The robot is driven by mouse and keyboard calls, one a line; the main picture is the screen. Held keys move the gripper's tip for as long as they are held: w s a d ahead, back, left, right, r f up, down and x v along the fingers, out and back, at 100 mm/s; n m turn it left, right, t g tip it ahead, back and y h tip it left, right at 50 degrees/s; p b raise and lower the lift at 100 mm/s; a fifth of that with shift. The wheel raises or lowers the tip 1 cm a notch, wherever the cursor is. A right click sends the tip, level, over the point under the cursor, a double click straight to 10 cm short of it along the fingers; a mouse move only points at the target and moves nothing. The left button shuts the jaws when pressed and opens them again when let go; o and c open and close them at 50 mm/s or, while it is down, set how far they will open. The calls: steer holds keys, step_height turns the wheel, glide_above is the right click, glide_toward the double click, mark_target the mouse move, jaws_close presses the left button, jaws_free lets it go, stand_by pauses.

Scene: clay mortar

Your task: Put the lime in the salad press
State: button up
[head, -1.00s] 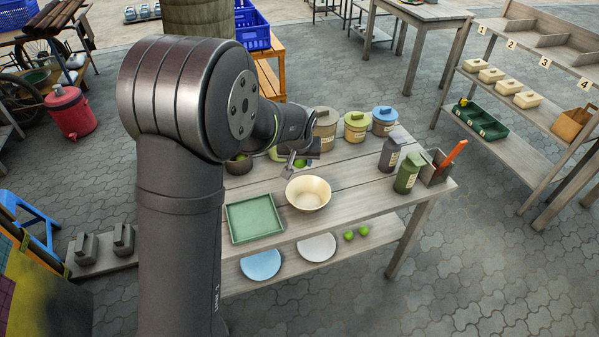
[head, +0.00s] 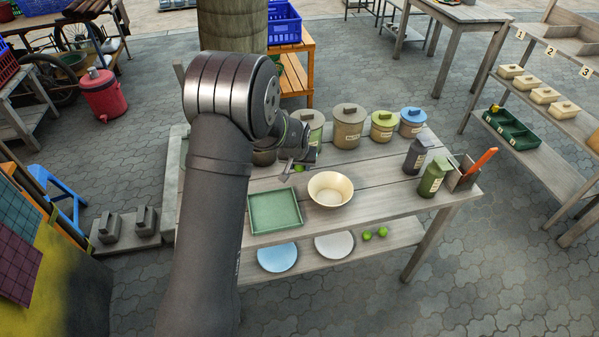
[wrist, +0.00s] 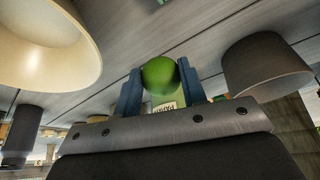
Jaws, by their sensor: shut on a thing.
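My gripper (head: 297,164) is over the back part of the wooden table, behind and left of the cream bowl. In the wrist view my gripper (wrist: 160,88) is shut on a round green lime (wrist: 160,75), with one blue finger on each side. The lime (head: 299,168) shows only partly in the head view. The wide cream bowl (head: 330,188) stands upright near the table's front, and it also shows at upper left in the wrist view (wrist: 45,50). A dark bowl (head: 264,157) stands behind my arm, partly hidden. I cannot tell which thing is the salad press.
A green tray (head: 274,211) lies left of the cream bowl. Lidded jars (head: 349,126) line the table's back. A dark bottle (head: 417,155), a green bottle (head: 433,177) and a utensil box (head: 465,174) stand right. Plates (head: 334,244) and two limes (head: 375,233) rest on the lower shelf.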

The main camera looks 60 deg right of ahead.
mark_target(299, 169)
steer(key=shift+f, duration=1.65)
steer(key=o, duration=1)
steer(key=shift+f, duration=0.1)
steer(key=shift+c, duration=0.2)
steer(key=v, duration=1.1)
steer(key=shift+o, duration=0.4)
steer(key=shift+a+r, duration=0.2)
steer(key=shift+r, duration=0.4)
